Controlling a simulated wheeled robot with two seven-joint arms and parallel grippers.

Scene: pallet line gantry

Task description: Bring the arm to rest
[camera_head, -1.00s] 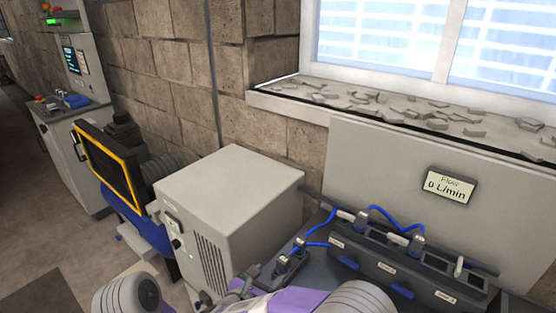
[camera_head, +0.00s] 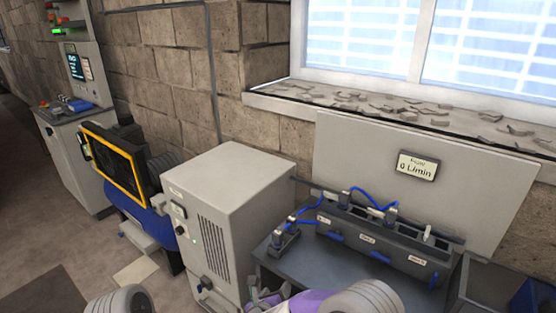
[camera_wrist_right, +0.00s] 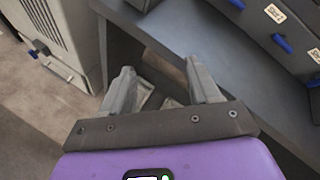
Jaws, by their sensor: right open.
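My right gripper (camera_head: 262,297), with a purple body, shows at the bottom edge of the head view, partly cut off. It is in front of the grey bench, by the right side of the light grey cabinet (camera_head: 215,190). In the right wrist view its two grey fingers (camera_wrist_right: 160,78) stand apart with nothing held between them. They point toward the front edge of the bench (camera_wrist_right: 160,32). The picture does not clearly show whether they touch it. My left gripper is not in view.
The bench (camera_head: 290,268) carries a dark valve block (camera_head: 385,242) with blue handles and blue hoses. Behind it a panel bears a flow display (camera_head: 417,165) reading 0 L/min. A yellow-framed dark unit (camera_head: 115,162) stands left of the cabinet. Floor (camera_head: 35,235) is open at left.

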